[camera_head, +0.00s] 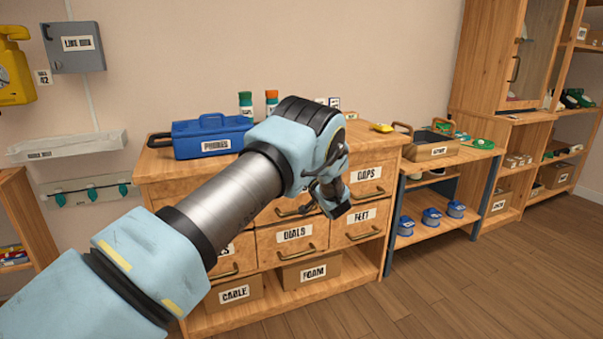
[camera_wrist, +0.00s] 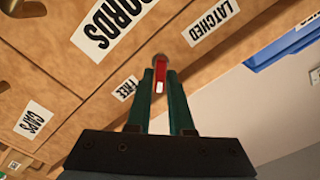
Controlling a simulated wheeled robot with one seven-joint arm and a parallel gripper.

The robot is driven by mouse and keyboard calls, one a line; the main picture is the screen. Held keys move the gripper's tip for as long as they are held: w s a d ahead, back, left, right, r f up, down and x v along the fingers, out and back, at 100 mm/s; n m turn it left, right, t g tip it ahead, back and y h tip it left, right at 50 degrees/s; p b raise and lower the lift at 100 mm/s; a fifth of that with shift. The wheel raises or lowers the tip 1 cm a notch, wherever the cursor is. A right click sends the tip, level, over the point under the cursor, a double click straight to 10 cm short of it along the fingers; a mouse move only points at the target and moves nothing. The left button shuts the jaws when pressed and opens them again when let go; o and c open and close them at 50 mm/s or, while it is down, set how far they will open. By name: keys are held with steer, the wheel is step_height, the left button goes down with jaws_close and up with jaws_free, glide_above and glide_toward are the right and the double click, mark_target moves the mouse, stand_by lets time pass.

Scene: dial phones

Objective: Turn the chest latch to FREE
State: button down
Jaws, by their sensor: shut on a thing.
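The wooden chest of drawers (camera_head: 375,138) stands against the wall, and my gripper (camera_head: 338,207) is at its upper front. In the wrist view my gripper (camera_wrist: 160,82) has its two teal fingers closed around a small red latch (camera_wrist: 159,72) with a white mark on it. The latch's round brownish end shows just beyond the fingertips. The FREE label (camera_wrist: 125,88) is left of the latch, and the LATCHED label (camera_wrist: 212,22) is up and to the right. The latch points at neither label squarely. The arm hides the latch in the head view.
A blue PHONES box (camera_head: 212,138) stands on the chest top. A lower shelf unit (camera_head: 470,152) stands to the right. The floor (camera_head: 450,290) in front is clear.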

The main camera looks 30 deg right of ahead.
steer(key=shift+f, duration=0.1)
steer(key=c, duration=0.9)
jaws_free()
steer(key=s, duration=0.3)
steer(key=s+a, duration=0.1)
steer(key=s, duration=0.6)
steer(key=shift+s+a, duration=0.2)
steer(key=shift+s, duration=0.2)
